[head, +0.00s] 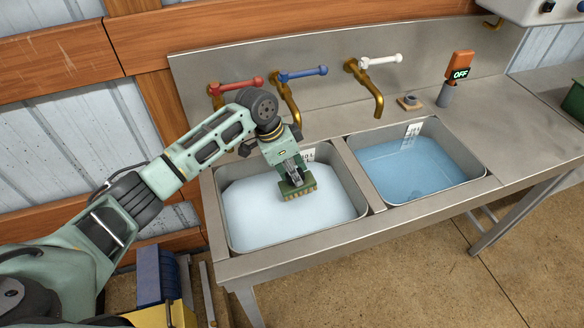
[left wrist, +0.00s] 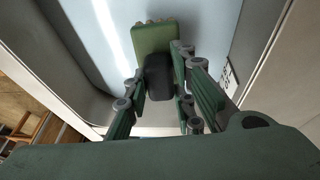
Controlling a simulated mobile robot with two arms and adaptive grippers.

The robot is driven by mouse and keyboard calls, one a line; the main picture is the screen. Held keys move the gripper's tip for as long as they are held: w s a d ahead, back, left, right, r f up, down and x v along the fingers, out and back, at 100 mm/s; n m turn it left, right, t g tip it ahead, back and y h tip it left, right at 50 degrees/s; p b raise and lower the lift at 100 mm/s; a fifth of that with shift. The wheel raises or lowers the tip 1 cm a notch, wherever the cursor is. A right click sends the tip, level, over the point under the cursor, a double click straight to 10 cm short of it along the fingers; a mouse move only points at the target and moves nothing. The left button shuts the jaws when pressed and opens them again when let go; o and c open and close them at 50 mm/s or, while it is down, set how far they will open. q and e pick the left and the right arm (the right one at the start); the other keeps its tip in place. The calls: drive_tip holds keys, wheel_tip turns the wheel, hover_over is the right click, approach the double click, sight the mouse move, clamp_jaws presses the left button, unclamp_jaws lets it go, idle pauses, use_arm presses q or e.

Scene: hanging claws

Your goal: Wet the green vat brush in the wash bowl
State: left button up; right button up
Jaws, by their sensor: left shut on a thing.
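My left gripper (head: 293,178) reaches over the left basin (head: 238,249) of the steel sink and is shut on the green vat brush (head: 298,189). The brush points down, its tan bristles at or just above the pale, whitish water; I cannot tell if they touch it. In the left wrist view, the gripper (left wrist: 165,85) holds the brush by its black part, and the green block (left wrist: 152,38) sticks out beyond the fingers over the water. The right basin (head: 479,177) holds clearer blue water. I cannot tell which basin is called the wash bowl. My right gripper is not in view.
Red (head: 236,86), blue (head: 303,74) and white (head: 381,61) tap handles sit on the back wall above the basins. An orange switch marked OFF (head: 460,64) stands at the right. A steel divider (head: 356,172) separates the basins. The counter to the right is mostly clear.

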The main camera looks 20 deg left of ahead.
use_arm(q)
drive_tip(key=shift+b+x, duration=0.3)
drive_tip(key=shift+x, duration=0.6)
drive_tip(key=shift+f, duration=0.45)
drive_tip(key=shift+b+x, duration=0.75)
drive_tip(key=shift+x, duration=0.55)
drive_tip(key=shift+s+f, duration=0.2)
drive_tip(key=shift+f, duration=0.25)
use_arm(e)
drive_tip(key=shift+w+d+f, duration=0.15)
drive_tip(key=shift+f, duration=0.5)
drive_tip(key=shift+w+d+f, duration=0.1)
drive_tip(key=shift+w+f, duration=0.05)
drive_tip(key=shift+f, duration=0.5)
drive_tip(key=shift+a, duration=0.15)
use_arm(q)
drive_tip(key=shift+a+r, duration=0.1)
drive_tip(key=shift+r, duration=0.05)
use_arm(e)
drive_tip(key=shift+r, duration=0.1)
